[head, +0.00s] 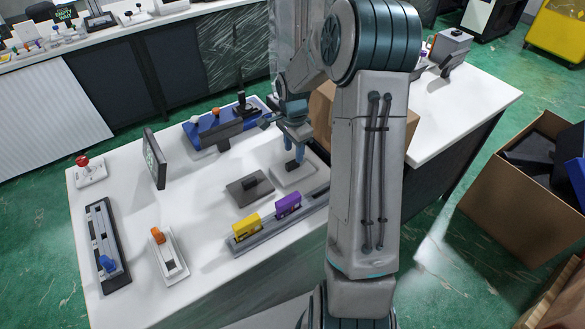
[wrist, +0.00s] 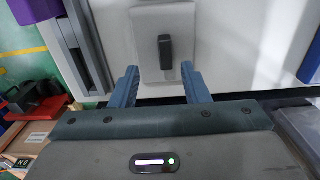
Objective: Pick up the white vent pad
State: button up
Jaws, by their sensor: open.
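The white vent pad (head: 298,179) is a pale square plate with a dark upright handle, lying on the white table. In the wrist view the pad (wrist: 147,22) is at the top middle, with its dark handle (wrist: 165,52) upright in the picture. My gripper (head: 293,157) is over the pad in the head view, with blue fingers pointing down. In the wrist view my gripper (wrist: 160,72) is open, its fingertips on either side of the handle's lower end, with clear gaps. Nothing is held. Whether the fingertips are at handle height cannot be told.
A dark grey pad (head: 242,198) with a black handle lies just left of the white one. A rail with a yellow block (head: 246,228) and a purple block (head: 288,204) runs in front. A blue unit (head: 200,130) and a dark panel stand behind. A cardboard box (head: 322,108) is to the right.

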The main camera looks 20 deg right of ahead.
aim_at(293, 162)
jog(key=shift+w+f+p, duration=0.2)
jog(key=shift+f+p, duration=0.25)
jog(key=shift+f, duration=0.9)
jog(key=shift+w+f+p, duration=0.15)
jog(key=shift+f+p, duration=0.3)
jog(key=shift+f, duration=0.9)
grip_shut()
